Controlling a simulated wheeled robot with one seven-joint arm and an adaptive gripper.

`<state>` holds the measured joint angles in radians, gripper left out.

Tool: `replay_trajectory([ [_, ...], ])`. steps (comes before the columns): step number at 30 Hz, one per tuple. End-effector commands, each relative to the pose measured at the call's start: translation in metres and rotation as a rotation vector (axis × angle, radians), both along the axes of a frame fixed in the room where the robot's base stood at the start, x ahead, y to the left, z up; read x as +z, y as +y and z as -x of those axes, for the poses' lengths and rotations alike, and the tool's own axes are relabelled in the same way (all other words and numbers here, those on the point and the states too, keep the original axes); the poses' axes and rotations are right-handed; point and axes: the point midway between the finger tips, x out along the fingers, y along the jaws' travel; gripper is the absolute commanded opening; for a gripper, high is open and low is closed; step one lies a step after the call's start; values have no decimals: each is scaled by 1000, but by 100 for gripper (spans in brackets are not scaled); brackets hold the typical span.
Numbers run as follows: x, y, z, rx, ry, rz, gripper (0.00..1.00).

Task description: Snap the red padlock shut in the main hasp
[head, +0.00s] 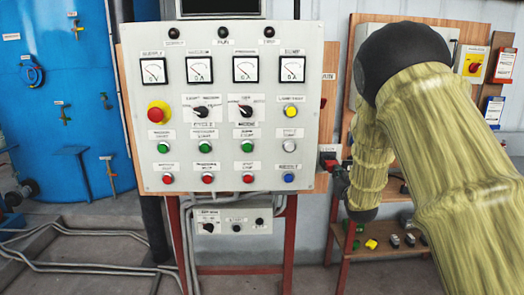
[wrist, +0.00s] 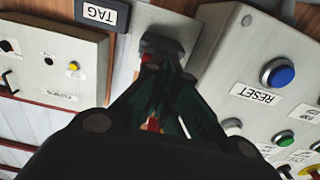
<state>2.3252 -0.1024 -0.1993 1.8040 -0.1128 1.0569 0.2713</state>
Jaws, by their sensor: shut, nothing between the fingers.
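A small red block (head: 329,163), which looks like the red padlock, shows at the right edge of the grey control panel, partly behind my gripper (head: 340,172). In the wrist view my gripper (wrist: 160,68) has its fingers converged to a shut tip, with nothing visibly held. The tip is over or against a dark fitting (wrist: 163,44) on a grey plate, probably the main hasp. A bit of red (wrist: 153,125) shows between the finger links. Whether the shackle is closed is hidden.
The control panel (head: 232,120) with buttons and dials is just left of my gripper. A smaller switch box (head: 233,220) hangs below it. A wooden board and shelf with small items (head: 371,244) stand at right. A blue tank (head: 65,100) is far left.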

Motion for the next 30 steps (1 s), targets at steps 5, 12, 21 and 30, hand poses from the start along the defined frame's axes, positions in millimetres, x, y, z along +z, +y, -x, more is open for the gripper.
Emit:
replay_trajectory([
  [5, 0, 0, -2, 0, 0, 0, 0],
  [12, 0, 0, -5, 0, 0, 0, 0],
  [21, 0, 0, -8, 0, 1, 0, 0],
  [30, 0, 0, -11, 0, 1, 0, 0],
])
